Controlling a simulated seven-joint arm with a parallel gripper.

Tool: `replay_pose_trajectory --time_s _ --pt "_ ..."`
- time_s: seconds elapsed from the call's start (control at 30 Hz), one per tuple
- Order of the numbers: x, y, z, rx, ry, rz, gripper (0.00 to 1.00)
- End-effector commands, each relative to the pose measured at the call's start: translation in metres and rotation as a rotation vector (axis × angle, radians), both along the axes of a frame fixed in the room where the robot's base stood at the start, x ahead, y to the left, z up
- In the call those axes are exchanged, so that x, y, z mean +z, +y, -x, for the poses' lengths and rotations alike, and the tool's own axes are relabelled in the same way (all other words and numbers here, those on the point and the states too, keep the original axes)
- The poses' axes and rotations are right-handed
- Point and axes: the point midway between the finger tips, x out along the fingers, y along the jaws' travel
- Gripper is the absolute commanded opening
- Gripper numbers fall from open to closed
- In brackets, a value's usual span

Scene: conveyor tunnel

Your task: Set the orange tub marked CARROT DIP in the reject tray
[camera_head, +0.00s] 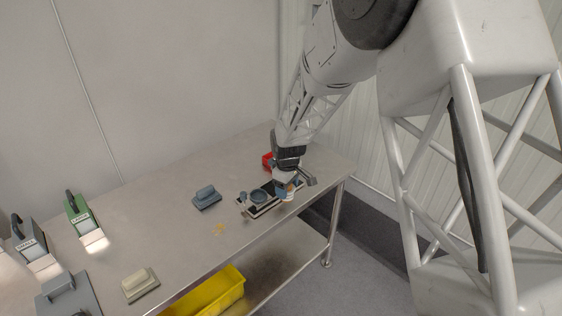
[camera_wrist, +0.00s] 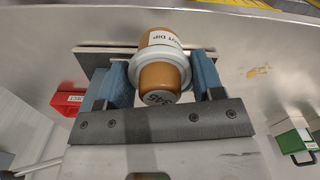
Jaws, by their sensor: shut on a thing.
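The orange tub (camera_wrist: 158,76) has a white band on which the letters "OT DIP" show, and a grey-white end. My gripper (camera_wrist: 165,78) is shut on the tub, with one blue finger against each side. In the head view my gripper (camera_head: 287,184) is over the right part of the table, at the dark rack, and largely covers the tub. A small red tray (camera_head: 267,161) is just behind my gripper. It shows at the left in the wrist view (camera_wrist: 68,103), apart from the tub, with a white label partly legible as "JECT". Its inside is mostly hidden.
The dark rack (camera_head: 246,208) holds a blue-grey round item (camera_head: 258,196). A blue-grey block (camera_head: 206,197) and a cream-topped block (camera_head: 138,283) lie on the steel table (camera_head: 170,220). Green (camera_head: 82,219) and dark labelled stands are at left. A yellow crate (camera_head: 210,294) is below.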

Motion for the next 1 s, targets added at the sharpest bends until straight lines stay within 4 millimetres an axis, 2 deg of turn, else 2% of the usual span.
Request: replay_pose_trajectory --time_s 0.1,0.5,0.8,1.0 --pt "-0.004 -0.018 -0.029 -0.159 0.000 0.000 0.33" --pt "-0.017 -0.086 -0.113 -0.684 -0.001 -0.001 0.33" --pt "-0.029 -0.144 -0.166 -1.062 0.000 0.000 0.33" --pt "-0.031 -0.173 -0.196 -1.249 -0.001 0.000 0.33"
